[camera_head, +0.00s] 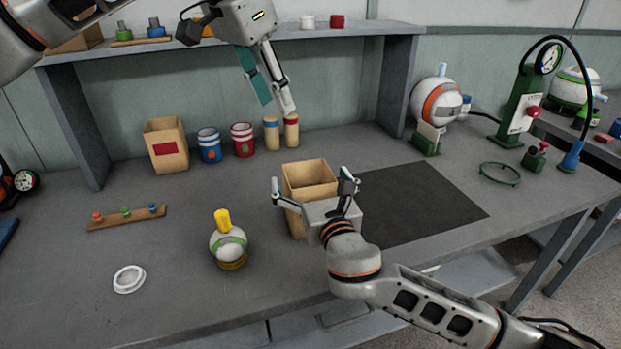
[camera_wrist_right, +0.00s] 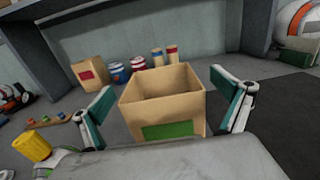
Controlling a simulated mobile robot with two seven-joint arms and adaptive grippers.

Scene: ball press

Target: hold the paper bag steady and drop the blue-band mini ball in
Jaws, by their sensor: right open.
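An open tan paper bag (camera_head: 309,176) stands on the table; the right wrist view shows its green label (camera_wrist_right: 172,130). My right gripper (camera_head: 311,184) is open, its fingers on either side of this bag with visible gaps in the right wrist view. My left gripper (camera_head: 276,107) hangs above and behind the bag, fingers apart, with nothing visible between them. I cannot make out a blue-band mini ball. A white ball with a green band and yellow top (camera_head: 228,243) sits on a gold base at front left. The bag's inside bottom is hidden.
A red-label bag (camera_head: 167,145), blue jar (camera_head: 209,146), red jar (camera_head: 243,140) and two wooden cylinders (camera_head: 271,133) stand at the back. A peg strip (camera_head: 127,217) and white ring (camera_head: 129,279) lie left. A dark mat (camera_head: 420,205) is clear; a green pump stand (camera_head: 518,110) stands right.

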